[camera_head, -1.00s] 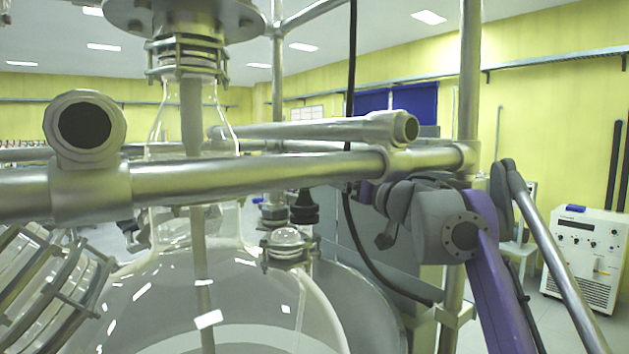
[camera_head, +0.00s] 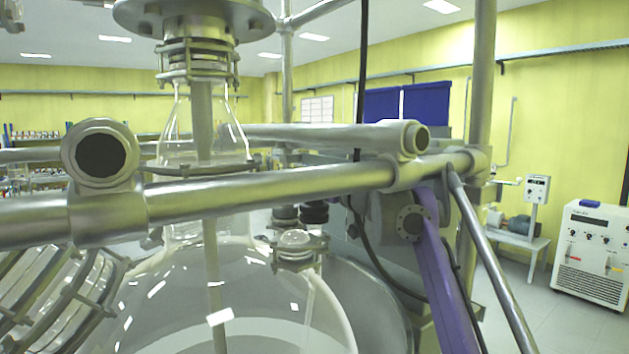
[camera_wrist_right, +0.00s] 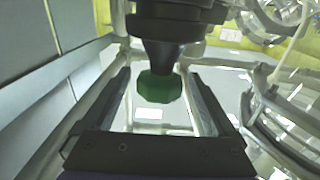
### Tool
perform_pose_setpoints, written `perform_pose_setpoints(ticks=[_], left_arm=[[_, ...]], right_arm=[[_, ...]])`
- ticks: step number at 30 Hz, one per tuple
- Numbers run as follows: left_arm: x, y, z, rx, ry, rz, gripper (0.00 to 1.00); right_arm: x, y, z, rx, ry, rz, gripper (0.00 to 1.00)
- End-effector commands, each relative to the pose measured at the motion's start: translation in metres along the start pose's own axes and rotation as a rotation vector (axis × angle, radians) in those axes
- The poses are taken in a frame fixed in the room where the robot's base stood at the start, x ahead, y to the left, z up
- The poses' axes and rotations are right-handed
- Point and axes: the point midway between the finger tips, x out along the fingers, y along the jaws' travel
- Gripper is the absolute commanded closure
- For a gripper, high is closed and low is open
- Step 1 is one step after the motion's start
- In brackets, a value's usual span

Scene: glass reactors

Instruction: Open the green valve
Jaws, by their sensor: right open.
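The green valve (camera_wrist_right: 160,87) is a faceted green knob below a dark fitting (camera_wrist_right: 168,28) in the right wrist view. My right gripper (camera_wrist_right: 160,82) is open, with one finger on each side of the knob and a visible gap on both sides. I cannot tell how deep the knob sits between the fingers. In the head view my purple right arm (camera_head: 448,275) reaches behind the metal frame. Its gripper and the green valve are hidden there. My left gripper is not in view.
A horizontal metal pipe (camera_head: 270,190) crosses in front of my right arm. A large glass reactor vessel (camera_head: 255,290) stands at left centre. A black cable (camera_head: 362,80) hangs beside the arm. A white control unit (camera_head: 590,255) stands on the floor at right.

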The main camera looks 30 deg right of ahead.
Motion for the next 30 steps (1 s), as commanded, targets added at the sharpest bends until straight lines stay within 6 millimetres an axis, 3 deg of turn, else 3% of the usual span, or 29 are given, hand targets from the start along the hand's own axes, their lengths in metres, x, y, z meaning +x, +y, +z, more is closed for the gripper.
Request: perform_pose_setpoints(ticks=[8,22,30], left_arm=[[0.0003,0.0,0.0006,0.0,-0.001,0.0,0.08],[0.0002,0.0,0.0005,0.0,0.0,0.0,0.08],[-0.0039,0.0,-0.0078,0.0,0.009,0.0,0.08]], right_arm=[[0.0012,-0.0001,0.0013,0.0,-0.001,0.0,0.1],[0.001,-0.0002,0.001,0.0,-0.001,0.0,0.94],[0.0018,0.0015,-0.0017,-0.002,0.003,-0.095,0.94]])
